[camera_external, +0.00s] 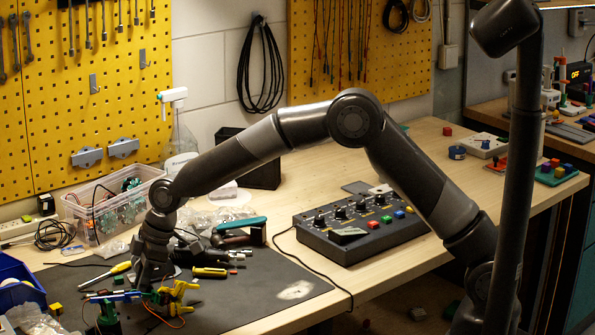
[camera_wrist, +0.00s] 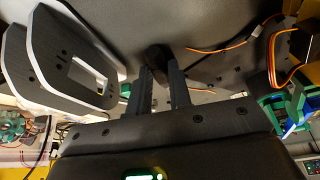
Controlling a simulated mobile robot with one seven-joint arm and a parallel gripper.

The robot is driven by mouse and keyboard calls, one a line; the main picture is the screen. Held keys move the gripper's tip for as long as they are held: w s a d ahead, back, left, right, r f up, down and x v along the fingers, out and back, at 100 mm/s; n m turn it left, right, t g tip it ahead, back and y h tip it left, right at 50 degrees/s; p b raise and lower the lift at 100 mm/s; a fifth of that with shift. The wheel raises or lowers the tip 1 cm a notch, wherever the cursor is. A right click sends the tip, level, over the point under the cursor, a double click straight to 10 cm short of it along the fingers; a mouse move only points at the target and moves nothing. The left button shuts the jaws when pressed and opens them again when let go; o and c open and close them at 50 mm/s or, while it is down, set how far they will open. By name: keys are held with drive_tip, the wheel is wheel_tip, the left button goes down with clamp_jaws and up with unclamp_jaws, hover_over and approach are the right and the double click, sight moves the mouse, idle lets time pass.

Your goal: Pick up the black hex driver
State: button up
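My gripper (camera_external: 150,284) points down over the dark mat, behind a yellow servo bracket in the external view. In the wrist view its two fingers (camera_wrist: 160,72) stand apart. A dark rounded object (camera_wrist: 158,55), possibly the end of the black hex driver, shows at the fingertips, between or just beyond them. I cannot tell whether they touch it. In the external view I cannot single out the black hex driver. A yellow-and-black screwdriver (camera_external: 210,272) lies right of my gripper, and a yellow-handled screwdriver (camera_external: 113,271) lies to its left.
The yellow servo bracket (camera_external: 178,297) and blue-green servo parts (camera_external: 108,314) crowd the gripper. Orange wires (camera_wrist: 222,46) cross the mat in the wrist view. A control box (camera_external: 360,225) stands to the right, a clear bin (camera_external: 105,212) behind left. The mat's right part is mostly clear.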

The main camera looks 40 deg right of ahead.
clamp_jaws()
drive_tip(key=shift+r, duration=0.1)
